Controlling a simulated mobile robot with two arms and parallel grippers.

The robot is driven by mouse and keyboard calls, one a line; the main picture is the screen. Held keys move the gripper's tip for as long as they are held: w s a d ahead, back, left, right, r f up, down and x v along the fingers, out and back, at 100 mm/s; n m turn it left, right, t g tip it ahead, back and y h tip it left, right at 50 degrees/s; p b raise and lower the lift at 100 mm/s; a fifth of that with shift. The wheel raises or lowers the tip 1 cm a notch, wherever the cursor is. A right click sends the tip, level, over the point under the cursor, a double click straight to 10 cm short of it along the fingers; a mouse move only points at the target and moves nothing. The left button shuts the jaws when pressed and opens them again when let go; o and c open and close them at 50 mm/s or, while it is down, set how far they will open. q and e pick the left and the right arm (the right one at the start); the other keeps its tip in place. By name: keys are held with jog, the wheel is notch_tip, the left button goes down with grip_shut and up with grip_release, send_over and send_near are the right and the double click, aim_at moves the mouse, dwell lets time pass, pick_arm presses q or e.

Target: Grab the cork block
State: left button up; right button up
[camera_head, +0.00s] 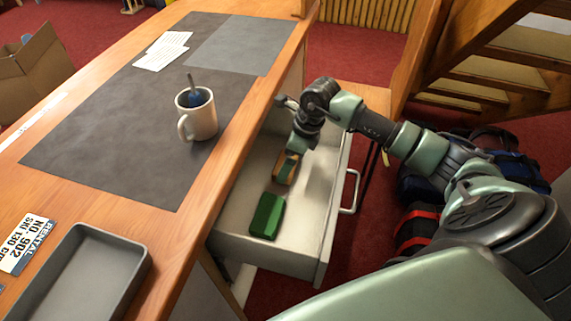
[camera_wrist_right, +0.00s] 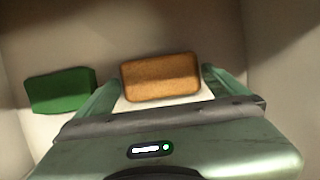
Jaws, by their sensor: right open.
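The cork block (camera_head: 282,176) is a tan-brown block lying in the open drawer, partly hidden by my right gripper in the head view. In the right wrist view the cork block (camera_wrist_right: 160,77) lies between the two fingers of my right gripper (camera_wrist_right: 160,88). The fingers are open, one on each side of the block; I cannot tell whether they touch it. In the head view my right gripper (camera_head: 290,163) reaches down into the drawer from above. My left gripper is not in view.
A green block (camera_head: 267,216) lies in the drawer (camera_head: 315,218) nearer me; it also shows in the wrist view (camera_wrist_right: 61,90). The drawer walls stand around the gripper. On the bench are a mug (camera_head: 203,121) with a brush, a grey tray (camera_head: 84,278) and papers (camera_head: 163,50).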

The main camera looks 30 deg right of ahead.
jog(key=shift+w+a+f, duration=0.1)
jog(key=shift+w+f, duration=0.05)
jog(key=shift+f, duration=0.55)
jog(key=c, duration=1)
jog(key=shift+r, duration=0.15)
